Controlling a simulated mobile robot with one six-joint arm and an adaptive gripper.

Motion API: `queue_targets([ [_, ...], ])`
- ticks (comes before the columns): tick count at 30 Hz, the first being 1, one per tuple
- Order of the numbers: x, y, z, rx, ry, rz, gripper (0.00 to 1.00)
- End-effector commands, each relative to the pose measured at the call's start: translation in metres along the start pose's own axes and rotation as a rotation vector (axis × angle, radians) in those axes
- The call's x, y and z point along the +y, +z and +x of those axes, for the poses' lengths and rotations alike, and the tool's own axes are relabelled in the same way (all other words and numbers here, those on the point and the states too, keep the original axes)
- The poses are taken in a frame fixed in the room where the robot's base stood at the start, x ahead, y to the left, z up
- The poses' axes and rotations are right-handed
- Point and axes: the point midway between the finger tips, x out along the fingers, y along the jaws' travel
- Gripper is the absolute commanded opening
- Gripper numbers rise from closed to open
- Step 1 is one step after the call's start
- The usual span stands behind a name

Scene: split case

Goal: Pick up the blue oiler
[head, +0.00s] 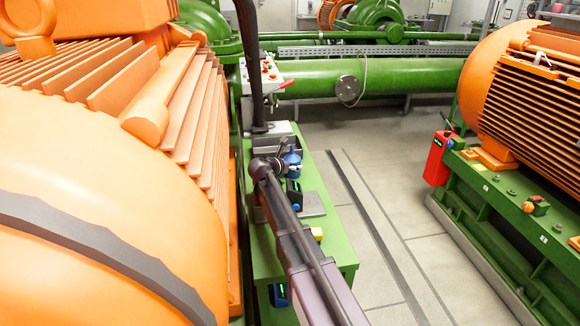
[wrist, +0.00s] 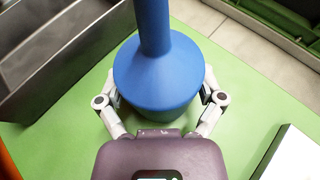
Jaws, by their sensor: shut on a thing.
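The blue oiler (wrist: 157,75) has a round, wide body and a straight neck that runs out of the top of the wrist view. My gripper (wrist: 160,100) is shut on it, with one finger on each side of the body. In the head view the oiler (head: 292,158) shows small and blue beside my gripper (head: 284,150), over the green bench (head: 333,228). The oiler's base is hidden, so I cannot tell whether it touches the bench.
In the wrist view a grey metal tray (wrist: 60,50) lies left and a white flat thing (wrist: 292,155) lower right. Large orange motors (head: 110,170) flank the bench left and right (head: 520,90). A red box (head: 437,158) hangs at right. The floor (head: 390,170) between is clear.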

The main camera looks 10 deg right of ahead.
Motion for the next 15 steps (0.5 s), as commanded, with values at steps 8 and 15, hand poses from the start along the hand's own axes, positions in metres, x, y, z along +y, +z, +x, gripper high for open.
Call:
queue_targets([
  [8, -0.0005, 0.0008, 0.0003, 0.0, -0.001, 0.001, 0.3],
  [15, -0.0007, 0.0039, -0.0008, 0.0, -0.001, 0.001, 0.3],
])
